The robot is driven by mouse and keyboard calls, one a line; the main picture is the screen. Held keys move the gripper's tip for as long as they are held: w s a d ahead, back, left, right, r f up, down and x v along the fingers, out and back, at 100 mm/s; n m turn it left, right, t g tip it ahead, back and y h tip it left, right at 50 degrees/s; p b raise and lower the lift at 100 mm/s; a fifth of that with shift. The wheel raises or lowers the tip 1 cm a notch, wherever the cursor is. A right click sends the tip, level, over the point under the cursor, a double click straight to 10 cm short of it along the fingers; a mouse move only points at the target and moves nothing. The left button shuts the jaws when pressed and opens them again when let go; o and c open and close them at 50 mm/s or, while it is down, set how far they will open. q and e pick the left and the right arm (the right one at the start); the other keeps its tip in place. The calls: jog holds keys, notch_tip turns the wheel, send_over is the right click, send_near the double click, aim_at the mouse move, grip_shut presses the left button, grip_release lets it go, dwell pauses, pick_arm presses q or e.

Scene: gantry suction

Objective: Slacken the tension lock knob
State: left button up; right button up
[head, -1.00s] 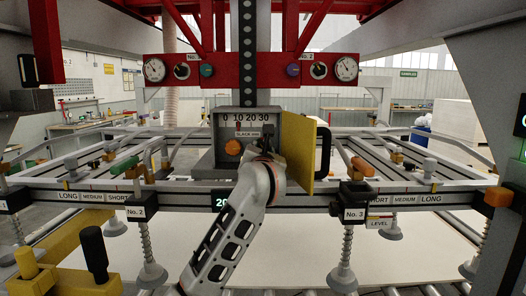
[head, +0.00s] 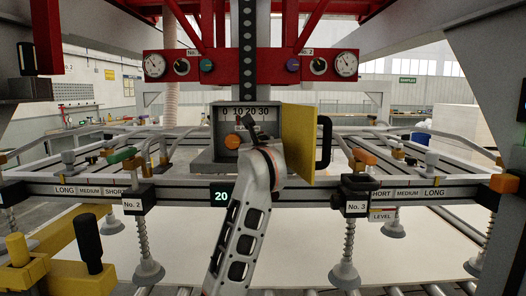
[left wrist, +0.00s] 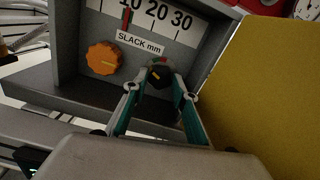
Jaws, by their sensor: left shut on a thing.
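The tension box (head: 203,150) has an open front with a slack scale from 0 to 30 on its back panel. In the left wrist view, a red pointer (left wrist: 126,20) stands near the 10. In the head view my left gripper (head: 250,126) reaches into the box and hides the dark knob. My right gripper is not in view.
A yellow door (head: 297,140) with a black handle (head: 324,142) stands open close on the right of the gripper. Gantry rails with suction cups (head: 149,270) spread on both sides. A green display (head: 221,195) reads 20. A black-handled lever (head: 88,243) is at the lower left.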

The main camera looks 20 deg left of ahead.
pick_arm(q)
jog(key=shift+n+b, duration=0.4)
jog(key=shift+n, duration=0.4)
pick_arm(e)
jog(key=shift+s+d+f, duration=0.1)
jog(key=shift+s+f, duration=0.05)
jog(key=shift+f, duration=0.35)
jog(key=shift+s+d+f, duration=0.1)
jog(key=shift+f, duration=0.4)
pick_arm(q)
jog(key=shift+r, duration=0.1)
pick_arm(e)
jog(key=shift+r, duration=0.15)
pick_arm(q)
jog(key=o, duration=0.8)
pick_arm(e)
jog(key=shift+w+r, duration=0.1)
